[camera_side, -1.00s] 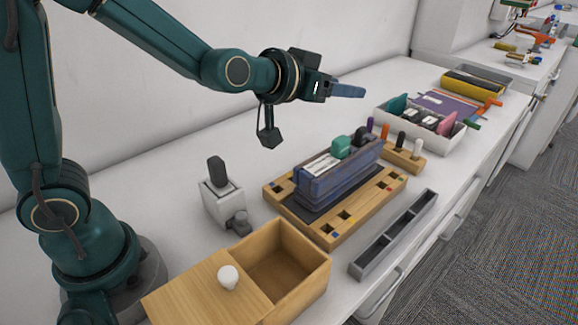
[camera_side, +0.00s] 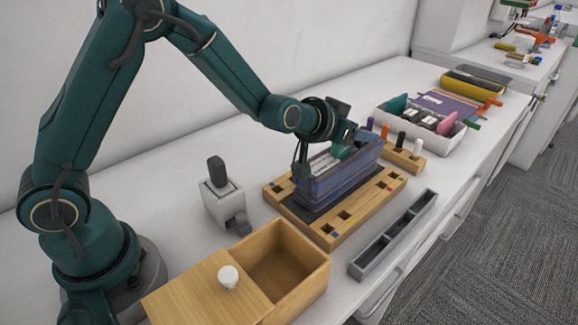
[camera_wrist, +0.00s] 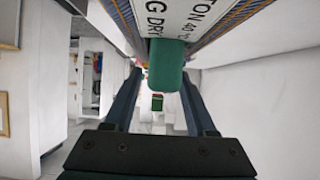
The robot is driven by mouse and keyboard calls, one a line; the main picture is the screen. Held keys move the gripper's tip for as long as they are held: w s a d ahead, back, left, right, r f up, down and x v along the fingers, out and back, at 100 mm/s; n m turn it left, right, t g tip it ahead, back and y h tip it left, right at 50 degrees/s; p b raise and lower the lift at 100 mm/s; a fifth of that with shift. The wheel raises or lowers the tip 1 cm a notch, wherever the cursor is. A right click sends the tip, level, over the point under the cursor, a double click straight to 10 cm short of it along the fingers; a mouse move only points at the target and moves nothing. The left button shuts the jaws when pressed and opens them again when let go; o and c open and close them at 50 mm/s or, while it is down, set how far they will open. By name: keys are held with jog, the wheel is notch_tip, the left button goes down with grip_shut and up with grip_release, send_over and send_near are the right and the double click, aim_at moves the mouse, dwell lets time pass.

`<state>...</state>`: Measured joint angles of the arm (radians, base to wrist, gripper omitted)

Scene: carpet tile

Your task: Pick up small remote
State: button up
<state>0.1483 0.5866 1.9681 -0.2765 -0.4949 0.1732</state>
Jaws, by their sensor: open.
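My gripper (camera_side: 362,138) is open at the top of the blue translucent box (camera_side: 340,184). Its two fingers (camera_wrist: 160,76) stand either side of a green block-shaped item (camera_wrist: 166,62) in the wrist view. That item shows in the side view as a green end (camera_side: 341,151) above the box, close under the gripper. I cannot tell whether the fingers touch it. No item is clearly recognisable as the small remote. A dark upright handset (camera_side: 216,171) in a white holder could be one. The dark item at the box's far end is hidden by my gripper.
The box stands on a wooden slotted board (camera_side: 372,204). An open wooden box (camera_side: 318,275), a grey divided tray (camera_side: 398,238), a wooden marker stand (camera_side: 408,160) and a white bin (camera_side: 449,146) are around it. A wall runs behind. Bare counter lies behind the board.

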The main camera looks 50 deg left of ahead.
grip_shut()
jog(key=shift+r, duration=0.15)
